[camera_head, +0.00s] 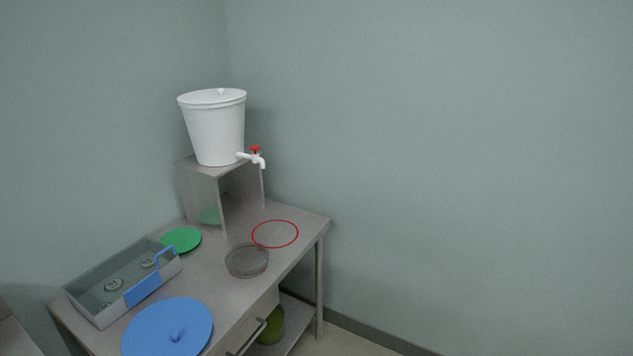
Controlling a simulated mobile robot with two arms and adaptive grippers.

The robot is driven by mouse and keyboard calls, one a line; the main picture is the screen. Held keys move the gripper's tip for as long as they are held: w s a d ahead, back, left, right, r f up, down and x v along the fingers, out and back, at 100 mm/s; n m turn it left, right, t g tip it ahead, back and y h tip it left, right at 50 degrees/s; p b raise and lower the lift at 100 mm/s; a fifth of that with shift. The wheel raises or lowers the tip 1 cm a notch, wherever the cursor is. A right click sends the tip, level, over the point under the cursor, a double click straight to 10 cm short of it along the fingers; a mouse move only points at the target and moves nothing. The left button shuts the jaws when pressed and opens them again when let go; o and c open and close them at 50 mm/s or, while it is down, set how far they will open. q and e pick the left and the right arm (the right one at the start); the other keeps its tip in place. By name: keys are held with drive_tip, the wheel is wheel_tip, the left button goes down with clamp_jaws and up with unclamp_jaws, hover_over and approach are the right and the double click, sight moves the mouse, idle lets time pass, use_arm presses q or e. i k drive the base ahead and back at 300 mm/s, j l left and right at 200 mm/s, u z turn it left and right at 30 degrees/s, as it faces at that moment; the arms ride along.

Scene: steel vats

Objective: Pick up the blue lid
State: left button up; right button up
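The blue lid (190,317) is a round disc with a small knob on top. It lies at the near end of the grey steel table (228,280), at the bottom of the head view. Its lower edge is close to the frame's bottom. Neither of my grippers shows in this view, and nothing is seen holding the lid.
A grey tray with a blue handle (92,313) sits left of the lid. A green disc (181,239), a glass dish (247,262) and a red ring (275,246) lie farther back. A white bucket with a tap (215,130) stands on a stand (203,199). A drawer handle (247,338) juts out.

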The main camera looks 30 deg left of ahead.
sight(176, 326)
drive_tip(key=i+u, duration=0.45)
drive_tip(key=i+l+u, duration=0.1)
drive_tip(key=i+u, duration=0.15)
drive_tip(key=u, duration=0.2)
drive_tip(key=i+l+u, duration=0.2)
drive_tip(key=i+u, duration=0.25)
drive_tip(key=i+l+u, duration=0.15)
drive_tip(key=l+u, duration=0.15)
drive_tip(key=u, duration=0.15)
